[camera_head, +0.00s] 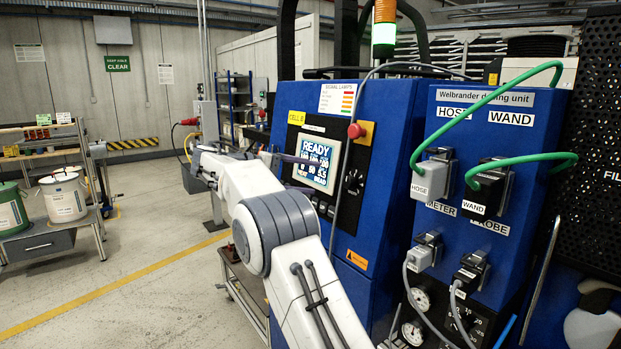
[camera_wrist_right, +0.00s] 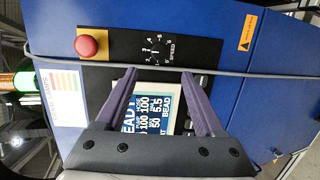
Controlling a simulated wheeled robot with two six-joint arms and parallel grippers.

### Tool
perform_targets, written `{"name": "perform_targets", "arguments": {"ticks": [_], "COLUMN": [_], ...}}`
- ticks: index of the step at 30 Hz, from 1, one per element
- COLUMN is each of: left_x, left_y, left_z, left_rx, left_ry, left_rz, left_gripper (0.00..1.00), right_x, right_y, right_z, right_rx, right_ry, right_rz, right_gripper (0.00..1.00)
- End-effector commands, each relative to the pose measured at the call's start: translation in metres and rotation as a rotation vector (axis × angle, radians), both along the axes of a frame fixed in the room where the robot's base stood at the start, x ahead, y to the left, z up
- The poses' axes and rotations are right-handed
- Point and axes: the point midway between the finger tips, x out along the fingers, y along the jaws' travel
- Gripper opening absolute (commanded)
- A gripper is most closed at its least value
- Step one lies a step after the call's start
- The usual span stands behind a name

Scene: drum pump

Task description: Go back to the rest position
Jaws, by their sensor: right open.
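My right arm reaches up from the bottom of the head view to the front of the blue dosing unit (camera_head: 387,157). My right gripper (camera_head: 288,160) is at the display screen (camera_head: 319,163), which reads READY. In the right wrist view, my right gripper (camera_wrist_right: 164,75) has its two grey-purple fingers apart, with nothing between them but the screen (camera_wrist_right: 152,112) behind. I cannot tell whether a fingertip touches the panel. Part of the screen is hidden by the fingers and palm. My left gripper is not in view.
A red button (camera_head: 355,131) and a speed dial (camera_wrist_right: 155,48) sit beside the screen. A grey cable (camera_head: 340,137) runs down the panel close to my gripper. Green hoses (camera_head: 520,163) hang at the right. Drums (camera_head: 63,198) stand at the left; the floor between is clear.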

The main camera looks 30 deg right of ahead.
Motion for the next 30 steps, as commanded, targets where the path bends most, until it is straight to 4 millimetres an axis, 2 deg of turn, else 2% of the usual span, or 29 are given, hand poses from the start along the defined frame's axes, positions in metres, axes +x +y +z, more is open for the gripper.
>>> {"name": "perform_targets", "arguments": {"ticks": [8, 11, 14, 17, 20, 23, 26, 27, 29, 30], "left_x": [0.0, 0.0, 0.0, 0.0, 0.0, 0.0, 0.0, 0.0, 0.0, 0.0], "left_y": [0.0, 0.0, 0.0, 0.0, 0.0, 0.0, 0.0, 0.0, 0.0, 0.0], "left_z": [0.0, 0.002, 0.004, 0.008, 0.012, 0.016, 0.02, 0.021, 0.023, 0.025], "left_rx": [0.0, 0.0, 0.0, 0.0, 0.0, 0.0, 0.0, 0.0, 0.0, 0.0], "left_ry": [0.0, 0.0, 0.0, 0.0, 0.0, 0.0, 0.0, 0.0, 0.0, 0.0], "left_rz": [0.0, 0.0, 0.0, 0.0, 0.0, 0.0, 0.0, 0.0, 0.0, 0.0], "left_gripper": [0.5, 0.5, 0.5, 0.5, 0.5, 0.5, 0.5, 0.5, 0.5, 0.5], "right_x": [0.0, 0.0, -0.002, -0.014, -0.044, -0.086, -0.14, -0.164, -0.202, -0.228], "right_y": [0.0, 0.011, 0.04, 0.088, 0.143, 0.195, 0.242, 0.258, 0.28, 0.292], "right_z": [0.0, -0.003, -0.015, -0.037, -0.065, -0.093, -0.12, -0.13, -0.145, -0.154], "right_rx": [0.002, 0.036, 0.13, 0.282, 0.457, 0.631, 0.804, 0.872, 0.973, 1.037], "right_ry": [0.001, 0.012, 0.045, 0.093, 0.143, 0.189, 0.228, 0.242, 0.26, 0.269], "right_rz": [0.002, 0.039, 0.132, 0.267, 0.397, 0.504, 0.581, 0.605, 0.631, 0.644], "right_gripper": [0.7, 0.7, 0.7, 0.7, 0.7, 0.7, 0.7, 0.7, 0.7, 0.7]}}
